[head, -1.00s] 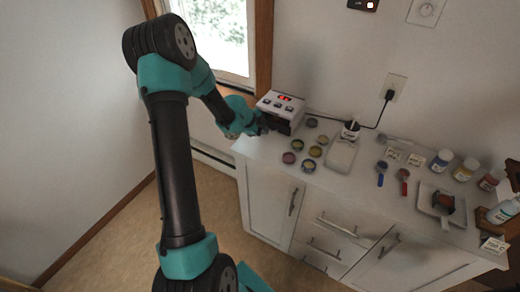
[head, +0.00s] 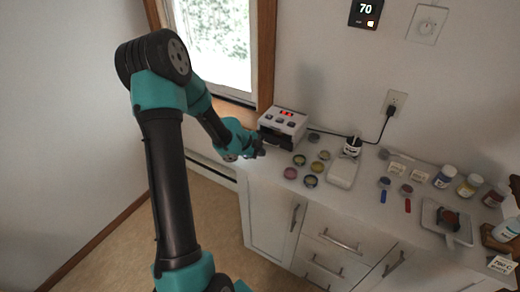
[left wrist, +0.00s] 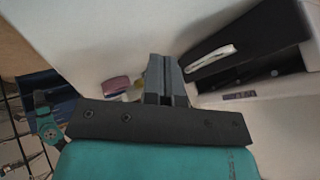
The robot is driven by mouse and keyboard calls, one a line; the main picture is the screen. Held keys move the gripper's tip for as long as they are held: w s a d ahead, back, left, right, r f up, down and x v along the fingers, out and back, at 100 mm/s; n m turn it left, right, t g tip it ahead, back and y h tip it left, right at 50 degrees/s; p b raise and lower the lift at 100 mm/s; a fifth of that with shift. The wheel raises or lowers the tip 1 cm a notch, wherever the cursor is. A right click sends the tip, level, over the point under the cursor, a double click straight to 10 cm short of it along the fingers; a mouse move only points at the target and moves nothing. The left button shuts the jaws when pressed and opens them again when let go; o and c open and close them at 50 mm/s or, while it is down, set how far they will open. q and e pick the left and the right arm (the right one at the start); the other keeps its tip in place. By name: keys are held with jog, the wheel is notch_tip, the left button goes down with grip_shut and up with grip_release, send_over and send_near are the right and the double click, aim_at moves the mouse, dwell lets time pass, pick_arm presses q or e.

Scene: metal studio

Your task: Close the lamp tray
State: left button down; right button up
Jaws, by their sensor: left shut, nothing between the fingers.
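The lamp (head: 286,122) is a small white box with a red display and several buttons, at the back left of the white counter. Its dark front, where the tray (head: 274,138) sits, faces the room. How far the tray stands out is hard to tell. My left gripper (head: 259,149) is shut and empty, just in front and to the left of the lamp. In the left wrist view its closed fingers (left wrist: 165,75) point at the counter, beside a dark box-like part of the lamp (left wrist: 250,45). Contact cannot be made out. My right gripper is not in view.
Several small round pots (head: 311,181) stand on the counter close to the lamp and gripper. A black cord runs from the wall outlet (head: 393,101).

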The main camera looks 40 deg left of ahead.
pick_arm(q)
jog(key=v, duration=0.9)
jog(key=shift+r, duration=0.25)
jog(key=shift+s+a, duration=0.1)
